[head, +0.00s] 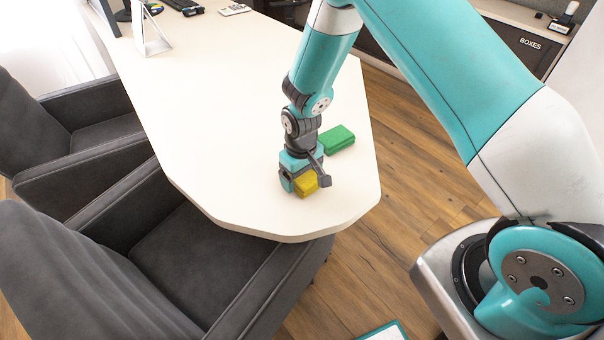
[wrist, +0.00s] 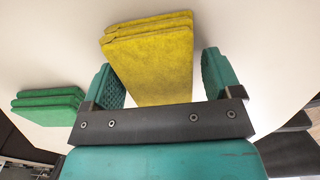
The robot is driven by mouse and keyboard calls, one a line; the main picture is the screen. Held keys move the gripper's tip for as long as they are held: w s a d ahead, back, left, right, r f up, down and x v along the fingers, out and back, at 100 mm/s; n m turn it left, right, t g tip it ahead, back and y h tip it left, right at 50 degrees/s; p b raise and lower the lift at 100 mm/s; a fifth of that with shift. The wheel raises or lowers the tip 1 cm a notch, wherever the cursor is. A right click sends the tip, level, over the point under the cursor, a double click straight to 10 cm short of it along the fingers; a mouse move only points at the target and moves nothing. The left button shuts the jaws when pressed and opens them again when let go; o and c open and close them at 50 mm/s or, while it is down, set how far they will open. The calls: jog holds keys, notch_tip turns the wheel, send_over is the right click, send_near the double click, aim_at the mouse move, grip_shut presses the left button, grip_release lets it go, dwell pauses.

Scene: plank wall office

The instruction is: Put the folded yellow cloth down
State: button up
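The folded yellow cloth (head: 307,184) appears to rest on the white table near its rounded front end. In the wrist view the yellow cloth (wrist: 152,62) lies between the two teal fingers of my gripper (wrist: 163,78). A narrow strip of table shows between the cloth and the right finger, and a small gap shows at the left finger's lower part. In the head view my gripper (head: 301,177) is low over the table at the cloth, and partly hides it. My gripper is open around the cloth.
A folded green cloth (head: 337,138) lies on the white table (head: 220,110) just behind my gripper; it also shows at left in the wrist view (wrist: 50,104). Table to the left is clear. Dark grey armchairs (head: 190,250) stand along the left side. The table's edge is close in front.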

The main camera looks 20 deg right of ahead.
jog(key=shift+o, duration=0.4)
jog(key=shift+r, duration=0.15)
notch_tip(320, 180, up, 11)
notch_tip(320, 180, up, 6)
send_over(300, 183)
jog(key=s+a+r+n+y, duration=0.1)
jog(key=s+r+y, duration=0.1)
jog(key=s+r, duration=0.5)
jog(key=s+a+r+n+y, duration=0.2)
jog(key=s+r, duration=0.5)
jog(key=s, duration=0.7)
jog(key=shift+s+b, duration=0.35)
jog(key=shift+b, duration=0.05)
jog(key=shift+r, duration=0.1)
